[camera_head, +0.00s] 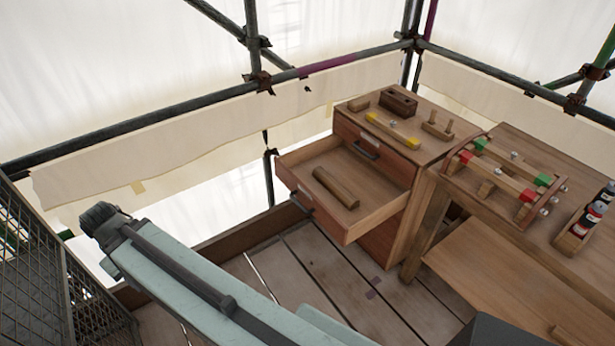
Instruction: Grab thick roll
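A brown roll-like piece (335,188) lies in the open top drawer (372,215) of the wooden cabinet. It looks like a short thick cylinder lying on its side, set slantwise on the drawer floor. I cannot tell for sure that it is the thick roll. My pale green arm (190,270) reaches from the bottom edge toward the left and ends at a dark joint, well apart from the drawer. No gripper fingers show in this view.
The cabinet top holds a dark block (398,101) and a yellow-ended bar (392,130). A workbench (500,150) at right carries a wooden frame with red and green blocks and a rack of cans (588,220). A mesh panel (50,270) stands at left. Plank floor lies before the drawer.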

